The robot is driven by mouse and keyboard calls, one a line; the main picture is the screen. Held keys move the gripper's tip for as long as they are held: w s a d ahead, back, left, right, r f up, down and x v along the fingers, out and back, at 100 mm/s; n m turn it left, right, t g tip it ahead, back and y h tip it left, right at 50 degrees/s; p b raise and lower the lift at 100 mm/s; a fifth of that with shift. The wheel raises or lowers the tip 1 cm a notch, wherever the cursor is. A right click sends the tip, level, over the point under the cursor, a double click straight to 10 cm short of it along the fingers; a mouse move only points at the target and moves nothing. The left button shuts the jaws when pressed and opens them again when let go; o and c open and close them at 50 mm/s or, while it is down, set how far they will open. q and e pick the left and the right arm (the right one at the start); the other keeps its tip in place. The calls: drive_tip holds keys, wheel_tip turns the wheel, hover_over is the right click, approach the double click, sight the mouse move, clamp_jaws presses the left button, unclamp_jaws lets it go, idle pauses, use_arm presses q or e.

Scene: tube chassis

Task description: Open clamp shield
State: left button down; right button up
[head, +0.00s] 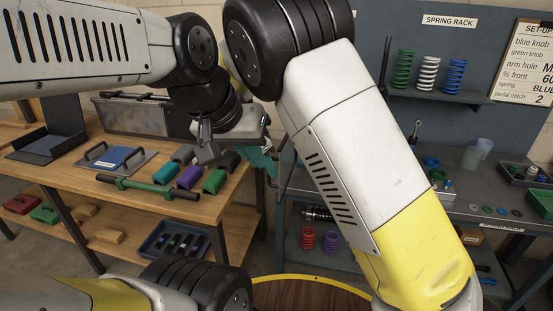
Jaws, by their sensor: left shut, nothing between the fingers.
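My left gripper (263,163) hangs from the left arm's black wrist over the right end of the wooden bench, with teal fingers pointing down and to the right. It is shut and empty. A grey see-through panel (145,117) with a dark bar along its top stands at the back of the bench, left of the gripper and apart from it. It may be the clamp shield, but I cannot tell for sure. Its right end is hidden behind my wrist. My right arm crosses the middle of the picture, and its gripper is out of view.
A dark hinged panel (47,143) stands at left. A spring rack (432,94) and grey bench are at right. A round wooden top (305,292) is below.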

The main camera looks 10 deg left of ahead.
drive_tip(key=v, duration=0.7)
drive_tip(key=shift+r, duration=0.35)
drive_tip(key=shift+s, duration=0.15)
